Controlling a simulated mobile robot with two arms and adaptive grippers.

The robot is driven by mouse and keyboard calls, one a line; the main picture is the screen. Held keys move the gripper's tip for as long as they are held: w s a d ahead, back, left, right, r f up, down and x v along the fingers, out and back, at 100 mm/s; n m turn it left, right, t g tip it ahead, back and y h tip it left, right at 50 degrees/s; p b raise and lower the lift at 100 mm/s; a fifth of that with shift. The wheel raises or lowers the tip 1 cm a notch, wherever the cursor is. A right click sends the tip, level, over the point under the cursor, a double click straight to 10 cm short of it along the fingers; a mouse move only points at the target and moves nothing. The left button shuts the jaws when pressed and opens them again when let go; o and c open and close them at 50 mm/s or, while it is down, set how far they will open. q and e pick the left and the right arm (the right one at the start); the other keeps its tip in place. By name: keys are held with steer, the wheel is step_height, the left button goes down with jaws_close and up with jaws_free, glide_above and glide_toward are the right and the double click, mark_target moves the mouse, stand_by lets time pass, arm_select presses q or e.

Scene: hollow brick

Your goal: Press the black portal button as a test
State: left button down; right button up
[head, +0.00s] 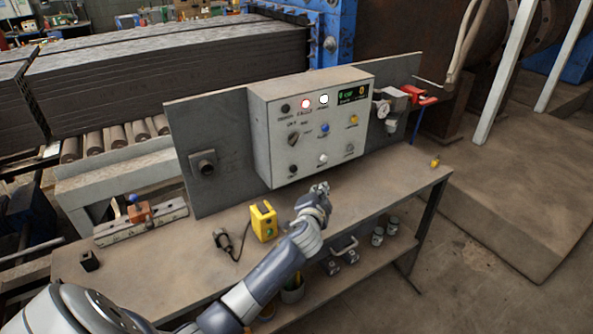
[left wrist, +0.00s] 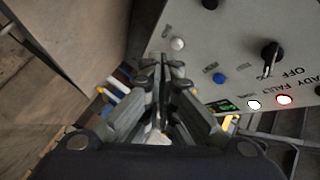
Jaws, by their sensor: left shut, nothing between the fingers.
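A grey control box (head: 313,125) stands on the bench against an upright panel. It has two black buttons, one at lower left (head: 292,169) and one at upper left (head: 285,108). Their labels are too small to read, so I cannot tell which is the portal button. In the left wrist view the lower black button (left wrist: 210,3) is cut by the top edge. My left gripper (head: 322,188) is shut and empty, in front of and below the box's lower edge. Its fingers also show in the left wrist view (left wrist: 162,65), apart from the buttons. My right gripper is out of view.
The box also carries a selector knob (head: 293,139), a blue button (head: 325,127), a white button (head: 322,158) and lit red and white lamps. A yellow block (head: 263,221) and a black corded piece (head: 223,241) lie left of my gripper. The bench's right end is mostly clear.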

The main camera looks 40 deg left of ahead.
arm_select(q)
steer(key=w+a, duration=0.3)
steer(key=a, duration=0.5)
steer(key=shift+w+b, duration=0.15)
steer(key=shift+b, duration=0.3)
steer(key=shift+a, duration=0.2)
stand_by(1.2)
steer(key=shift+w+a, duration=0.15)
steer(key=shift+a, duration=0.1)
steer(key=shift+w+a, duration=0.2)
steer(key=shift+a, duration=0.3)
stand_by(0.7)
steer(key=shift+d, duration=0.1)
steer(key=shift+s+d, duration=0.4)
steer(key=shift+d, duration=0.35)
steer(key=shift+s+d+p, duration=0.15)
steer(key=shift+s+d, duration=0.15)
steer(key=shift+d, duration=0.45)
steer(key=shift+s+d+p, duration=0.15)
steer(key=shift+s+d, duration=0.2)
steer(key=shift+d, duration=0.45)
steer(key=shift+s+d+p, duration=0.15)
steer(key=shift+s+d, duration=0.15)
steer(key=shift+d, duration=0.45)
